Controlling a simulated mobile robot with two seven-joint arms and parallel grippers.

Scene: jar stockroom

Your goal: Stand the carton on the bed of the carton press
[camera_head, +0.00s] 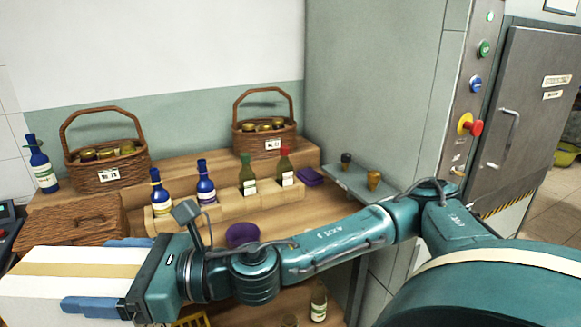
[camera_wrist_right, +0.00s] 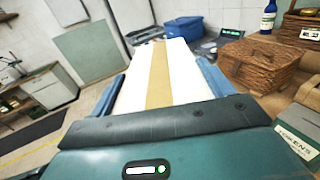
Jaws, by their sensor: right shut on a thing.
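The carton (camera_head: 60,270) is a white box with a tan strip along it, at the lower left of the head view and cut off by its edge. My right gripper (camera_head: 86,273) is shut on it, one blue finger along each side. In the right wrist view the carton (camera_wrist_right: 158,72) stretches away from the palm between the fingers (camera_wrist_right: 162,78). It is held lengthwise in line with the gripper; its far end is outside the head view. I cannot identify the carton press or its bed for sure. My left gripper is out of view.
A wooden counter (camera_head: 285,222) holds bottles, two handled baskets (camera_head: 108,165) (camera_head: 268,138) and a lidded wicker box (camera_head: 70,222). A purple bowl (camera_head: 242,235) is just beyond my right wrist. A grey cabinet (camera_head: 508,120) with buttons stands right. A blue tub (camera_wrist_right: 185,28) lies beyond the carton.

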